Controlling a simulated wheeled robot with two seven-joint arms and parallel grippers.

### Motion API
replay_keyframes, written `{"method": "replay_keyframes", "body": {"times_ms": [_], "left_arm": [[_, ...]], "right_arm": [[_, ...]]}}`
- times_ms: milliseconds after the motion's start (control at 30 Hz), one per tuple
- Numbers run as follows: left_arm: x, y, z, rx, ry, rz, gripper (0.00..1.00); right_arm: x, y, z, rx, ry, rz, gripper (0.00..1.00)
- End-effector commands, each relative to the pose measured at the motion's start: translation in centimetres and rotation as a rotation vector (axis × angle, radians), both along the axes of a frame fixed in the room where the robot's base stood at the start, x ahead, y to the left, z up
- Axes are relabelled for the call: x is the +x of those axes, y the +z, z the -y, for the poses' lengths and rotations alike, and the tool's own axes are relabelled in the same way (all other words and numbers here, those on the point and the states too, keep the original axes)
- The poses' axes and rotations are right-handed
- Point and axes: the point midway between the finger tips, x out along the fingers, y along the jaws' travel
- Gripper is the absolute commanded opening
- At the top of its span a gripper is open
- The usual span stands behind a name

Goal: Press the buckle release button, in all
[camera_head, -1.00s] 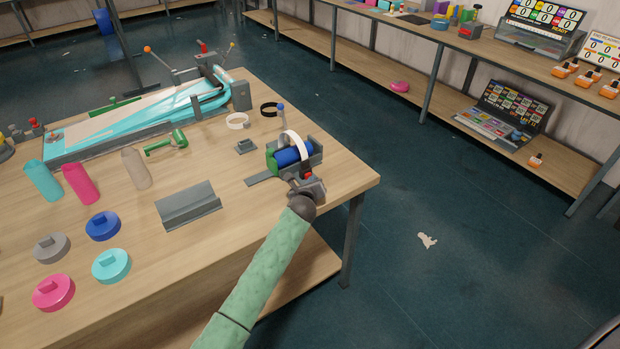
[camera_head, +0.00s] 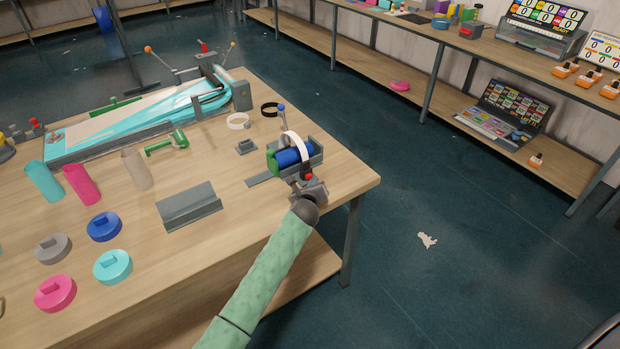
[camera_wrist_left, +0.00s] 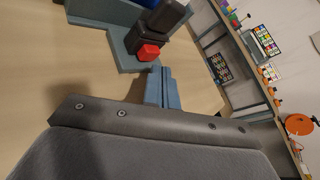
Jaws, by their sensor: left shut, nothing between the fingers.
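The red release button (camera_head: 309,177) sits on the near end of the buckle device. In the left wrist view the button (camera_wrist_left: 149,52) is on a dark buckle block (camera_wrist_left: 146,35) above a blue-grey base. The device's grey holder (camera_head: 314,161) carries a blue cylinder (camera_head: 290,157) with a green end and a white strap arched over it. My left gripper (camera_head: 305,185) is just in front of the button. Its closed fingertips (camera_wrist_left: 160,72) point at the button's near side, slightly to the right and below; contact cannot be told. My right gripper is not in view.
A grey angled block (camera_head: 188,207) lies left of my arm. A green tool (camera_head: 167,143) and white ring (camera_head: 238,121) lie behind. The table's right edge is close to the device.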

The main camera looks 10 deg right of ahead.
Motion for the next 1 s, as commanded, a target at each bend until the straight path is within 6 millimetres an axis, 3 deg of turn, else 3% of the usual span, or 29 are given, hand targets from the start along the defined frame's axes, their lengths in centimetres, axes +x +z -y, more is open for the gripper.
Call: {"method": "replay_keyframes", "body": {"times_ms": [333, 1000], "left_arm": [[-0.5, -0.1, 0.2, 0.001, -0.001, -0.001, 0.0], [-4.8, -0.1, 1.8, 0.0, -0.002, -0.001, 0.0]], "right_arm": [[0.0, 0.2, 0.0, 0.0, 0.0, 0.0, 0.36], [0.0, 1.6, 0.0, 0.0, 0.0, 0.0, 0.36]]}}
